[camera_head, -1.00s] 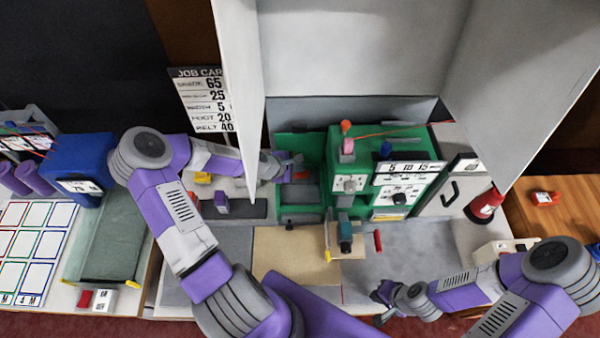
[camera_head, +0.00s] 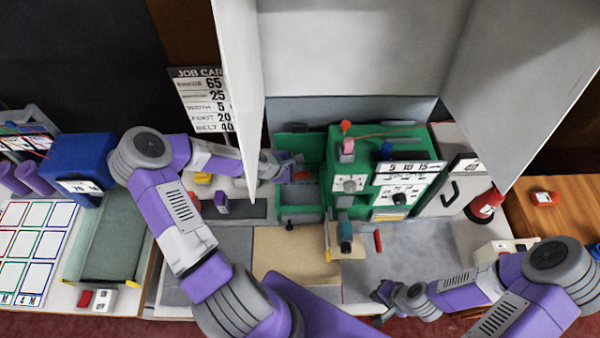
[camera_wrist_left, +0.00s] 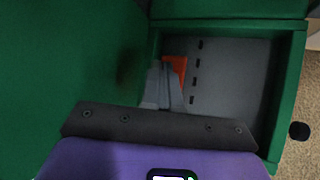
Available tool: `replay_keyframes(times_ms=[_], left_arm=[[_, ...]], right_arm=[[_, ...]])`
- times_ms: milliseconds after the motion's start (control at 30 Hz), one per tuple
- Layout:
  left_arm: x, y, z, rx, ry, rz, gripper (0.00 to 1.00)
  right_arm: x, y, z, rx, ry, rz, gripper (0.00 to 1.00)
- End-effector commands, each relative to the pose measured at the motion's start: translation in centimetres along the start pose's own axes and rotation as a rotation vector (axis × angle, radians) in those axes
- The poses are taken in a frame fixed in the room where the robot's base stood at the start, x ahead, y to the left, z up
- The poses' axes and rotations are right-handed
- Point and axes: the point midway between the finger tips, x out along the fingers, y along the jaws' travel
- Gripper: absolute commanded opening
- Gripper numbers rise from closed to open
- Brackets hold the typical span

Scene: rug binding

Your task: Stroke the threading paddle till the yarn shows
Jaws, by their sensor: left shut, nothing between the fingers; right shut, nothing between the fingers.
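The orange-red paddle (camera_head: 300,175) sits in a grey-floored recess of the green machine (camera_head: 315,150). It also shows in the left wrist view (camera_wrist_left: 178,66), partly hidden behind my gripper fingers. My left gripper (camera_head: 297,160) is shut and empty, its tips reaching into the recess beside the paddle. In the left wrist view the fingers (camera_wrist_left: 163,85) overlap the paddle's left side; whether they touch it I cannot tell. My right gripper (camera_head: 380,297) is shut and empty, low over the front right of the bench. A thin red strand (camera_head: 385,132) runs across the machine's top.
A white upright panel (camera_head: 238,90) stands close to my left forearm. A dial panel (camera_head: 400,190), a teal-headed part (camera_head: 346,235) and a red handle (camera_head: 378,241) are right of the recess. A tan board (camera_head: 290,262) lies in front. The grey bench at front right is mostly clear.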

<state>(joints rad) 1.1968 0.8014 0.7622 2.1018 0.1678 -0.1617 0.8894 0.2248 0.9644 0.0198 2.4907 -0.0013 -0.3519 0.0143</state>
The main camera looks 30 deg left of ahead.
Motion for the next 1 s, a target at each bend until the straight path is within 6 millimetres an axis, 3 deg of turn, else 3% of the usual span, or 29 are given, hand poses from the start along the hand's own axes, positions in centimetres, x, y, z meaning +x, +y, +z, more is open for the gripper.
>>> replay_keyframes(times_ms=[1000], left_arm=[[0.92, -0.67, -0.67, 0.000, 0.000, 0.000, 0.00]], right_arm=[[0.95, 0.36, -0.04, 0.000, 0.000, 0.000, 0.00]])
